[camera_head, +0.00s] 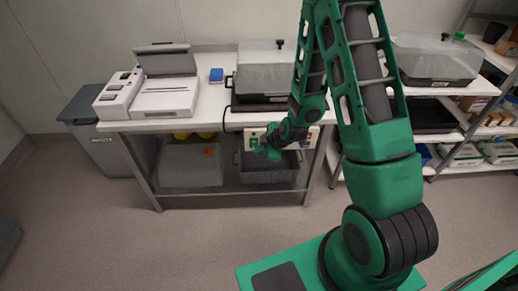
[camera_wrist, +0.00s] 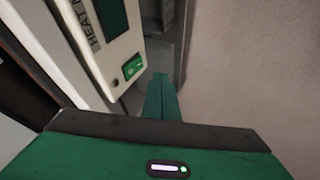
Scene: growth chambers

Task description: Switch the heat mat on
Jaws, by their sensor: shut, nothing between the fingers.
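A white control box (camera_wrist: 85,35) with partly visible lettering "HEAT M" fills the upper left of the wrist view. It carries a dark display (camera_wrist: 111,18) and a green rocker switch (camera_wrist: 133,67). In the head view the box (camera_head: 250,133) hangs at the bench's front edge, partly behind my arm. My gripper (camera_wrist: 160,77) is shut and empty, its green fingertips just right of the switch. I cannot tell whether they touch it. In the head view my gripper (camera_head: 270,152) is small in front of the box. A dark flat mat (camera_head: 258,107) lies under a clear-lidded propagator (camera_head: 265,72).
Beneath are a clear bin (camera_head: 190,168) and a grey crate (camera_head: 268,174). Shelving with trays stands at right. The floor in front is clear.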

